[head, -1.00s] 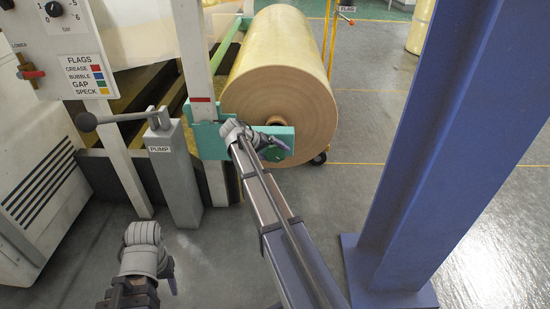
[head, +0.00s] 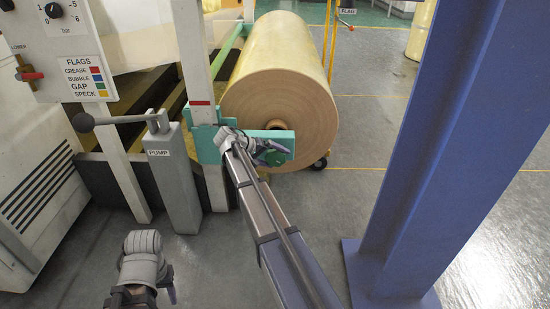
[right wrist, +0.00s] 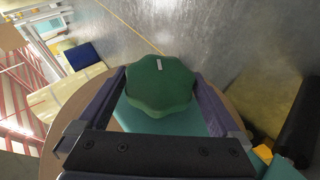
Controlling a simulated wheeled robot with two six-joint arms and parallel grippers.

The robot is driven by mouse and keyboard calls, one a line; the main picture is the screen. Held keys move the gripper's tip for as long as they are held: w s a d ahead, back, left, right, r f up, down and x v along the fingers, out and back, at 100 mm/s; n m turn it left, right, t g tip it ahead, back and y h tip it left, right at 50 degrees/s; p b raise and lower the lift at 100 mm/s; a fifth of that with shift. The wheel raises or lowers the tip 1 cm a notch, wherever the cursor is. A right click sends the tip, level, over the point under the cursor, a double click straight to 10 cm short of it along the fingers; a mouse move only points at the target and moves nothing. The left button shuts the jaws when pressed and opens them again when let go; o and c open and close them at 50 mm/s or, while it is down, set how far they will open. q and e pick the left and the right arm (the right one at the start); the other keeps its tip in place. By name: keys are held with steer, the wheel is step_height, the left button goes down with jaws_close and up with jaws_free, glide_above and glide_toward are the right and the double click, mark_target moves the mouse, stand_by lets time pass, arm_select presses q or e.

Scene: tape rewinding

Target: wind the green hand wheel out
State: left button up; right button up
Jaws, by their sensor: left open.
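The green hand wheel (head: 272,157) is on the front face of a teal bracket (head: 282,138), below the core of a large cream roll (head: 280,85). In the right wrist view the lobed wheel (right wrist: 160,84) has a small pale mark near its upper edge. My right gripper (head: 267,150) is at the wheel. Its two fingers (right wrist: 160,78) stand on either side of the wheel, with narrow gaps showing teal bracket between. My left gripper (head: 172,286) is open and empty, low over the floor at the lower left, well away from the wheel.
A blue column (head: 425,140) stands to the right of my right arm. A grey pump post (head: 177,180) with a lever handle (head: 100,121) stands left of the bracket. A flags panel (head: 85,75) is at upper left. Floor between the roll and column is clear.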

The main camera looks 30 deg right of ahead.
steer(key=shift+a+r+p, duration=0.3)
steer(key=shift+r+p, duration=0.1)
steer(key=p+v, duration=0.4)
steer(key=v, duration=0.2)
steer(key=shift+a+r, duration=0.25)
steer(key=shift+a, duration=0.05)
steer(key=shift+a+f, duration=0.1)
